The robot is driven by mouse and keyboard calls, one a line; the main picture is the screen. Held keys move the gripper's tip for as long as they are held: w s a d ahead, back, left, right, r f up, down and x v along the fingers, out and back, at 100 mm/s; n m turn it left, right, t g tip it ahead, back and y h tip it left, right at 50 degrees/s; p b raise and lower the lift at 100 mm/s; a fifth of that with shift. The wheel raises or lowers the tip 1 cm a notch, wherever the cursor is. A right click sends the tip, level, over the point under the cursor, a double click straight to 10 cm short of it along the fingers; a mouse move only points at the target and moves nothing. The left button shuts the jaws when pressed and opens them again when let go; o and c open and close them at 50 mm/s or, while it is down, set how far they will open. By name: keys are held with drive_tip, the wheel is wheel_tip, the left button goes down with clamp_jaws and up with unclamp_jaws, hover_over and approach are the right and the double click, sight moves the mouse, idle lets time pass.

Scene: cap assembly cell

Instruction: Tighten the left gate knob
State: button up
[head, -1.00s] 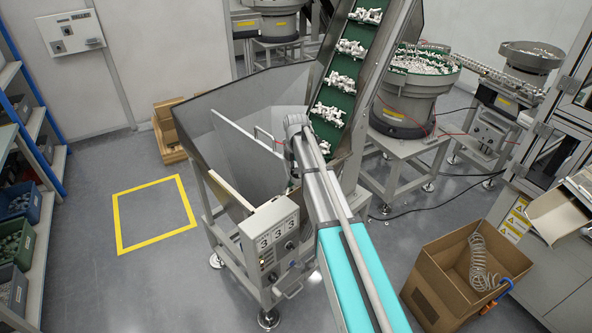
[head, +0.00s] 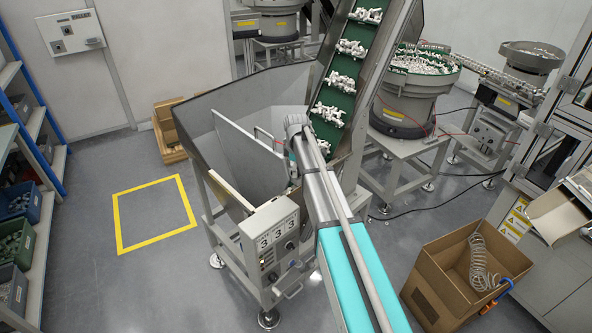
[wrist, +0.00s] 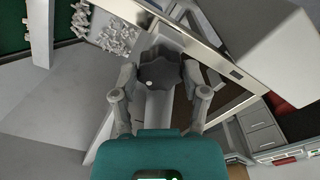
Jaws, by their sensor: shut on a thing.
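A dark, lobed knob (wrist: 160,68) shows in the wrist view, with a small light dot on its face. My gripper (wrist: 162,82) has one finger on each side of it and is shut on it. In the head view my arm runs to the hopper (head: 192,112), and its end covers the knob. My gripper is mostly hidden there too. From these views I cannot tell how tight the knob is.
A steep green conveyor (head: 341,82) with white parts rises right beside my arm. A control box (head: 270,238) stands on the hopper's front. A cardboard box (head: 468,275) is at the right. Floor inside the yellow square (head: 155,213) is clear.

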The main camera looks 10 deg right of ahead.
drive_tip(key=m, duration=0.5)
drive_tip(key=shift+s+m, duration=0.1)
drive_tip(key=shift+m, duration=0.3)
drive_tip(key=m, duration=0.4)
drive_tip(key=shift+m, duration=0.3)
drive_tip(key=o, duration=1.1)
drive_tip(key=shift+o, duration=0.2)
